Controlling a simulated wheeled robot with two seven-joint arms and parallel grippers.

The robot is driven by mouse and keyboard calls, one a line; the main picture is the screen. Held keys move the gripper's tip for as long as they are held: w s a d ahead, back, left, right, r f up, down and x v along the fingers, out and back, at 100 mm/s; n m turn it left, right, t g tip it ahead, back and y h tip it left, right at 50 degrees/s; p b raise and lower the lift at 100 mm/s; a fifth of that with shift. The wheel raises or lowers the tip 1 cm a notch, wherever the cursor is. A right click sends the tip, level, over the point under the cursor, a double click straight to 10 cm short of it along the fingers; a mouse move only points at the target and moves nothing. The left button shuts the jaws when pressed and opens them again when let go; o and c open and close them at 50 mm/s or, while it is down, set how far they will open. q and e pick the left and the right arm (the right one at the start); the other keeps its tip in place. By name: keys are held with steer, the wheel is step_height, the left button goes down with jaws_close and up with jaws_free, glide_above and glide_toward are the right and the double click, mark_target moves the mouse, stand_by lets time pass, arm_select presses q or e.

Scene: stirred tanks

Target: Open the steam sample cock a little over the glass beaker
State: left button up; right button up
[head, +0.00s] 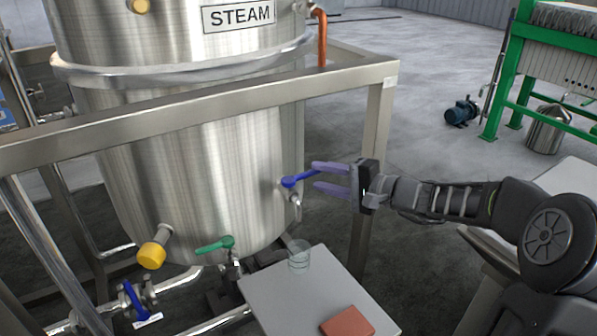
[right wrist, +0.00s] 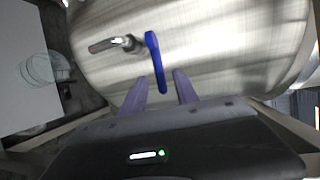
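The sample cock with a blue lever (head: 298,179) sits low on the steel tank marked STEAM (head: 200,140). Its spout (head: 297,205) points down, and in the right wrist view the blue lever (right wrist: 155,62) crosses the metal cock body (right wrist: 115,44). The glass beaker (head: 299,256) stands upright on a grey stand below the spout; it looks empty and also shows in the right wrist view (right wrist: 42,70). My right gripper (head: 318,176) is open, its two purple fingers on either side of the lever's free end, with gaps visible in the right wrist view (right wrist: 162,88). My left gripper is out of view.
The grey stand top (head: 275,285) also carries a reddish-brown block (head: 347,322). A steel frame rail (head: 210,112) and post (head: 374,150) stand close to my right gripper. A green-handled cock (head: 215,245) and a yellow knob (head: 152,255) are farther left on the tank.

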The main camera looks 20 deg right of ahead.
steer(key=b+x, duration=0.1)
steer(key=x, duration=0.6)
steer(key=shift+w+a, duration=0.1)
steer(key=shift+c, duration=0.6)
jaws_close()
steer(key=shift+f, duration=0.1)
stand_by(0.6)
